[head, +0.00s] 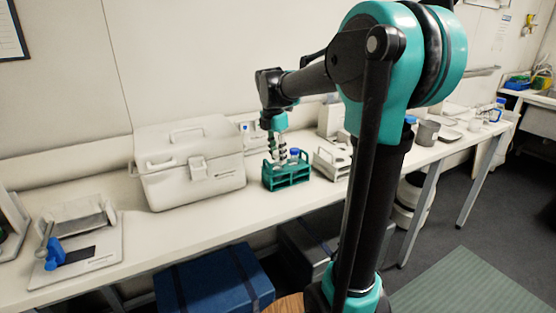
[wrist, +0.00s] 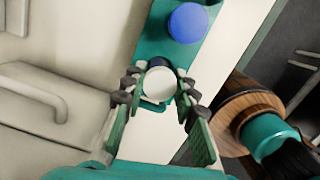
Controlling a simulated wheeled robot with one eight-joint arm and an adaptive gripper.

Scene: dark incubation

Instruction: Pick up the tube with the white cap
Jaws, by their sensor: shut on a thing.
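The tube's white cap (wrist: 159,83) sits between the two fingers of my gripper (wrist: 157,92) in the wrist view, with a finger against each side. In the head view my gripper (head: 279,150) points down over the green rack (head: 287,181) on the bench, shut on the white-capped tube. The rack also shows in the wrist view (wrist: 168,45). The tube's body is hidden below its cap, and I cannot tell whether its lower end is in the rack. A blue-capped tube (head: 295,153) stands in the rack just right of my gripper; its cap also shows in the wrist view (wrist: 188,23).
A large white cooler box (head: 190,170) stands left of the rack. A pale rack (head: 331,163) stands close on the right. The bench (head: 235,217) is clear in front of the cooler box.

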